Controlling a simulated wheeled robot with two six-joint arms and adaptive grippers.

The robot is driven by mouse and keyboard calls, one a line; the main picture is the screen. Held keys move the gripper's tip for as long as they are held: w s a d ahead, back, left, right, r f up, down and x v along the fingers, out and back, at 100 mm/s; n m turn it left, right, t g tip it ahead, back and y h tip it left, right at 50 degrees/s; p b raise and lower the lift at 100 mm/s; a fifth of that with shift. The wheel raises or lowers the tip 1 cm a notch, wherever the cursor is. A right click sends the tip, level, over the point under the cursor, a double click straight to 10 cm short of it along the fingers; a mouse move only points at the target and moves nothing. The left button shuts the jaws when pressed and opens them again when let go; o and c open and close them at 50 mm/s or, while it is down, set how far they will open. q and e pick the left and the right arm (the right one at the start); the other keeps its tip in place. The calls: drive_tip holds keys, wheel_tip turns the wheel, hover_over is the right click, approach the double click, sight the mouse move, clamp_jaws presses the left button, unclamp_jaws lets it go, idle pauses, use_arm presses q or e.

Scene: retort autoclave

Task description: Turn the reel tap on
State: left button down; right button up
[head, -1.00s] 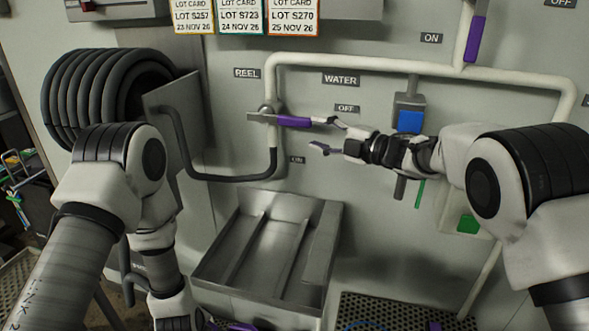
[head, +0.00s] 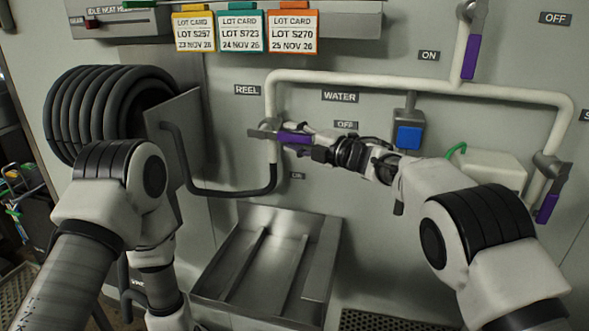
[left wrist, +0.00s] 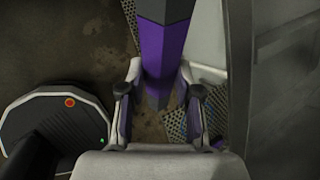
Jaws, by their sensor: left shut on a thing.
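The reel tap (head: 270,131) sits on the white pipe under the REEL label. Its purple lever (head: 292,137) points right, roughly level, just left of and below the OFF label (head: 346,125). An ON label (head: 297,175) is below it. My right gripper (head: 297,144) reaches in from the right, with its fingers apart above and below the lever; contact cannot be made out. My left gripper (left wrist: 160,100) is shut on a purple faceted bar-like thing (left wrist: 164,50) in the left wrist view; it is out of the head view.
The black hose reel (head: 85,115) hangs at left, its hose running to the reel pipe. A steel sink (head: 325,255) stands below. Other purple-levered taps (head: 471,57) (head: 547,209) are at right. A blue-fronted box (head: 409,137) is behind my right arm. Lot cards hang above.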

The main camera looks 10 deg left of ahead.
clamp_jaws()
drive_tip(key=shift+f, duration=0.1)
drive_tip(key=shift+a+f+m+t+y, duration=0.15)
drive_tip(key=shift+f+m+t+y, duration=0.35)
drive_tip(key=shift+f+y, duration=0.45)
drive_tip(key=shift+a+f+m+t+y, duration=0.25)
drive_tip(key=shift+f+m+t+y, duration=0.3)
drive_tip(key=shift+t+y, duration=0.1)
drive_tip(key=shift+a+f+m+t+y, duration=0.2)
drive_tip(key=shift+f+m+t+y, duration=0.35)
drive_tip(key=shift+t+y, duration=0.1)
drive_tip(key=shift+o, duration=1.7)
unclamp_jaws()
drive_tip(key=shift+w, duration=0.1)
